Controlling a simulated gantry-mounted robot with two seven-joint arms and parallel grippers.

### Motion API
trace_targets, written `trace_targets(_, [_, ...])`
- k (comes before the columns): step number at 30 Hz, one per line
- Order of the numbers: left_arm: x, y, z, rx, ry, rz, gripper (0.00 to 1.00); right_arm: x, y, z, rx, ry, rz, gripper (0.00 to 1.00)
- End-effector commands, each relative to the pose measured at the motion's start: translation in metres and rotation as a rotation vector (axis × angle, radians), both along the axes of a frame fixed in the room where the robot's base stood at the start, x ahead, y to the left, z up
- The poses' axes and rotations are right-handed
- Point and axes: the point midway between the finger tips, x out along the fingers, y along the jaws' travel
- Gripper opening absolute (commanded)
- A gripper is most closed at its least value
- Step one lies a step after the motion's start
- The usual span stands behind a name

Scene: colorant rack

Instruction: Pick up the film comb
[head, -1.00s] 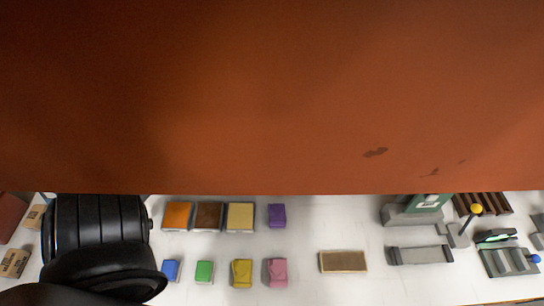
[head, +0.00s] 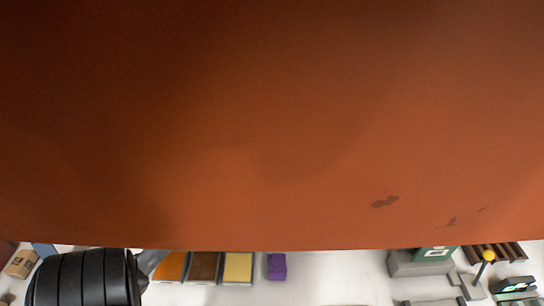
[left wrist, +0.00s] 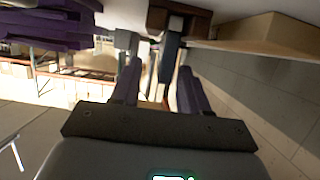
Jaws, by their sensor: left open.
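I cannot tell for certain which thing is the film comb. In the left wrist view my left gripper (left wrist: 160,92) is open, its two dark purple fingers spread apart. A narrow dark blue-grey piece (left wrist: 170,58) shows between and beyond the fingers, below a dark brown block (left wrist: 178,18). I cannot tell whether either finger touches it. In the head view only my black left arm shows at the lower left, and its gripper is hidden. My right gripper is in neither view.
A large rust-brown surface (head: 270,130) fills most of the head view. Below it are orange (head: 171,267), brown (head: 205,267), yellow (head: 238,268) and purple (head: 277,266) blocks on a white table (head: 335,275). Grey fixtures (head: 420,265) stand at right. A tan box (left wrist: 270,35) is at upper right in the wrist view.

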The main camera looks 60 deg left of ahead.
Motion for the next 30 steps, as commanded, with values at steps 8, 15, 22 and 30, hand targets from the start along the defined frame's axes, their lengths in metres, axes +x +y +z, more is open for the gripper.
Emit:
trace_targets(8, [0.023, -0.010, -0.011, 0.000, -0.001, 0.001, 0.45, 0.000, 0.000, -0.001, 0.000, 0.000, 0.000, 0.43])
trace_targets(15, [0.023, -0.011, -0.012, 0.001, 0.001, 0.001, 0.45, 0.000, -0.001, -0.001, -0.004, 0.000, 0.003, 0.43])
trace_targets(22, [0.023, -0.011, -0.012, 0.002, 0.000, 0.001, 0.11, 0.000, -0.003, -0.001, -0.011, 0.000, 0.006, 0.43])
trace_targets(30, [0.023, -0.011, -0.012, 0.001, 0.000, 0.000, 0.00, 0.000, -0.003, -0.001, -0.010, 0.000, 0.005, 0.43])
